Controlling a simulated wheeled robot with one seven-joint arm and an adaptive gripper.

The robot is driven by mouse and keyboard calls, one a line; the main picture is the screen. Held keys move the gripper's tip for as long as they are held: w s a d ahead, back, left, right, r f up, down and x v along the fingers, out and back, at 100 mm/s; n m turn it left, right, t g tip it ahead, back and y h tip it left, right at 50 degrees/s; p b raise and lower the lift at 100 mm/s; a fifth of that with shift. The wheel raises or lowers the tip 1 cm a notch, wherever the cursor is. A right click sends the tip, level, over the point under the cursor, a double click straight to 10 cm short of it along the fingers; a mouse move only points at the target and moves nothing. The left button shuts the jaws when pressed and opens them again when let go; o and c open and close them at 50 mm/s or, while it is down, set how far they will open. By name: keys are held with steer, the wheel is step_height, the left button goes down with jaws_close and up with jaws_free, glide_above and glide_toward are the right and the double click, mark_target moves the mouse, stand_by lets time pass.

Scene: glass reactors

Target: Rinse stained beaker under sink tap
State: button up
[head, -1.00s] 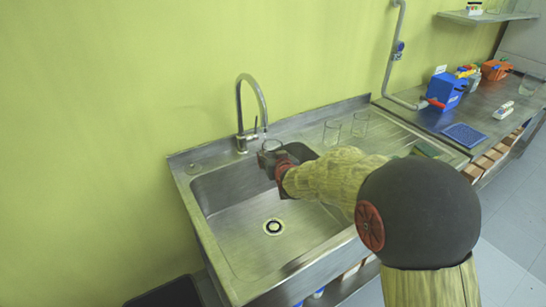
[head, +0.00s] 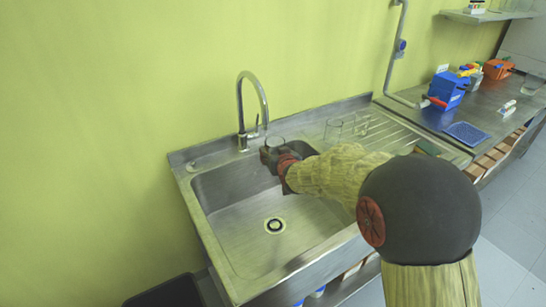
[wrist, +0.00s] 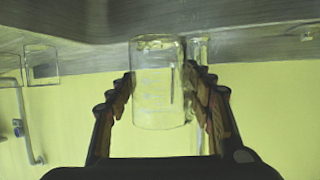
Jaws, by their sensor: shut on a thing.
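The held beaker (head: 276,141) is clear glass. In the wrist view the beaker (wrist: 156,92) has graduation marks and a yellowish-brown stain at its upper end in the picture. My gripper (head: 270,154) is shut on it, with one finger on each side in the wrist view. The beaker is over the back of the steel sink (head: 235,258), just below and slightly right of the tap's (head: 241,112) spout end. I cannot tell if it is exactly under the spout or if water runs.
Two more clear beakers (head: 333,128) (head: 361,124) stand on the ribbed drainboard to the right. A blue box (head: 447,91), an orange bin (head: 497,69) and a blue tray (head: 466,133) sit on the bench farther right. The basin around the drain is empty.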

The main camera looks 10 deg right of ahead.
steer(key=shift+s+a, duration=0.1)
steer(key=shift+s+a, duration=0.25)
steer(key=shift+s, duration=0.1)
steer(key=shift+s+d+b, duration=0.7)
steer(key=shift+s+d, duration=0.15)
steer(key=shift+d, duration=0.2)
steer(key=shift+s+d+p, duration=0.7)
steer(key=shift+s+d, duration=1)
steer(key=shift+d, duration=0.3)
steer(key=s+d+r+p, duration=0.3)
steer(key=r+p, duration=0.1)
steer(key=p, duration=0.2)
steer(key=shift+d, duration=0.4)
